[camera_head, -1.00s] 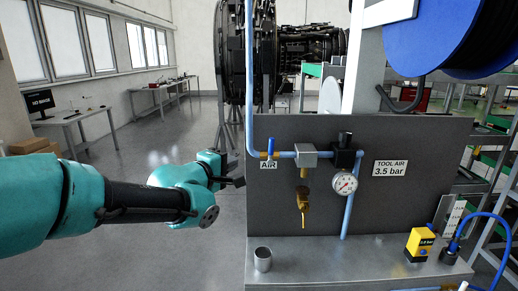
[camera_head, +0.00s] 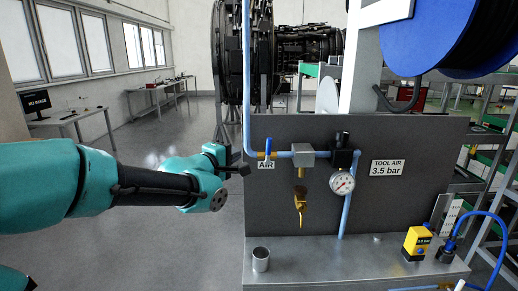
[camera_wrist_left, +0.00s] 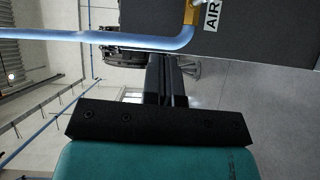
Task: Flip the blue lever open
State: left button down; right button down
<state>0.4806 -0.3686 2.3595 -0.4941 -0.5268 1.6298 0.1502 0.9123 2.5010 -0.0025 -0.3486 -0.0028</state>
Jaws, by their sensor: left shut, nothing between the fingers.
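The blue lever (camera_head: 268,146) stands upright on a brass valve in the blue air pipe, above the AIR label (camera_head: 266,165) on the dark panel. My left gripper (camera_head: 243,170) is shut and empty, just left of the panel's edge and a little lower than the lever, apart from it. In the left wrist view, my shut fingers (camera_wrist_left: 166,80) point toward the pipe (camera_wrist_left: 140,41). There the brass valve (camera_wrist_left: 191,12) is at the top edge, and the lever is mostly out of frame. My right gripper is not in view.
A pressure gauge (camera_head: 342,183) and a brass fitting (camera_head: 300,205) hang right of the lever. The vertical pipe (camera_head: 247,80) runs close to my gripper. Open floor lies left.

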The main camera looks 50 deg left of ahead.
aim_at(269, 147)
pick_arm(q)
jog(key=w, duration=0.9)
jog(key=shift+d+f, duration=0.25)
jog(key=shift+d, duration=0.15)
jog(key=shift+a, duration=0.1)
